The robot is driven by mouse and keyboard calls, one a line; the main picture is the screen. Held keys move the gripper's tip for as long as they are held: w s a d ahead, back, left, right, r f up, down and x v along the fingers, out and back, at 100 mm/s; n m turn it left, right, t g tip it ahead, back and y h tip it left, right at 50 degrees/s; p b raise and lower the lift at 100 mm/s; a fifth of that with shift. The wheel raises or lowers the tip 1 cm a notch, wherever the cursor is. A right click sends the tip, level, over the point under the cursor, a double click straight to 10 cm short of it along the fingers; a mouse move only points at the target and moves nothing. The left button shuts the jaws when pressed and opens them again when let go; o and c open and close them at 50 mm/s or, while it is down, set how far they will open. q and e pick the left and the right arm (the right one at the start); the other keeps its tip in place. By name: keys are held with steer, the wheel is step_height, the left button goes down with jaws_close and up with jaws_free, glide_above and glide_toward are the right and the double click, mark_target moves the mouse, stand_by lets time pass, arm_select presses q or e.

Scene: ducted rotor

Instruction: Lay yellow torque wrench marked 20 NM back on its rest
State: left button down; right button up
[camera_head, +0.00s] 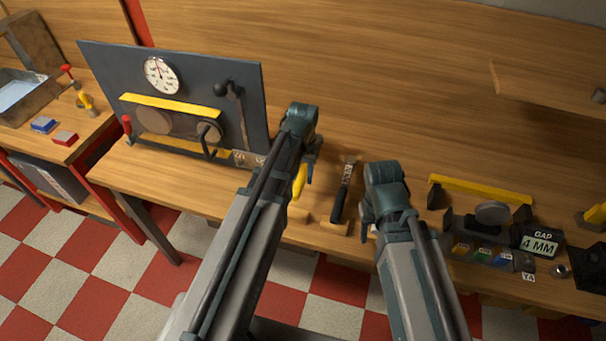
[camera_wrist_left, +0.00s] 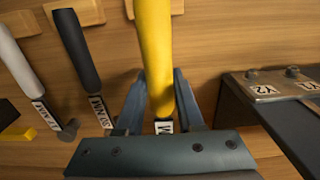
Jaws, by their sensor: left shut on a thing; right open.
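The yellow torque wrench (camera_wrist_left: 155,50) is between the fingers of my left gripper (camera_wrist_left: 160,105), which is shut on it. Its label lies mostly hidden by the gripper body, so its mark cannot be read. In the head view the yellow handle (camera_head: 299,182) shows below my left gripper (camera_head: 308,165), near a wooden rest block (camera_head: 297,214). A wooden block also shows behind the handle at the top of the left wrist view (camera_wrist_left: 129,9). Whether the handle touches it I cannot tell. My right gripper (camera_head: 369,216) is open, low over the bench, partly hidden by its arm.
A black-handled wrench (camera_head: 341,200) lies right of the yellow one, with a grey-handled one (camera_wrist_left: 18,60) beyond it. A dark panel with a dial (camera_head: 162,75) stands left. A gauge box marked 4 MM (camera_head: 540,243) and a yellow bar (camera_head: 480,190) are at right.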

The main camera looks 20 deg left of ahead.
arm_select(q)
steer(key=shift+f+b, duration=2.55)
steer(key=shift+f, duration=0.15)
arm_select(e)
steer(key=shift+f, duration=2.75)
arm_select(q)
steer(key=shift+f+b, duration=0.4)
steer(key=shift+f, duration=0.05)
arm_select(e)
steer(key=shift+f, duration=0.4)
arm_select(q)
steer(key=shift+c, duration=2.3)
jaws_free()
steer(key=shift+r, duration=0.15)
arm_select(e)
steer(key=shift+r, duration=0.1)
arm_select(q)
step_height(320, 180, up, 14)
steer(key=p, duration=1.4)
steer(key=s+d+m+y, duration=0.1)
steer(key=s+d+m, duration=0.2)
steer(key=s+d, duration=0.7)
steer(key=s, duration=0.4)
steer(key=shift+s+d+f, duration=0.2)
steer(key=shift+d+f, duration=0.05)
arm_select(e)
step_height(320, 180, up, 13)
steer(key=shift+r, duration=0.2)
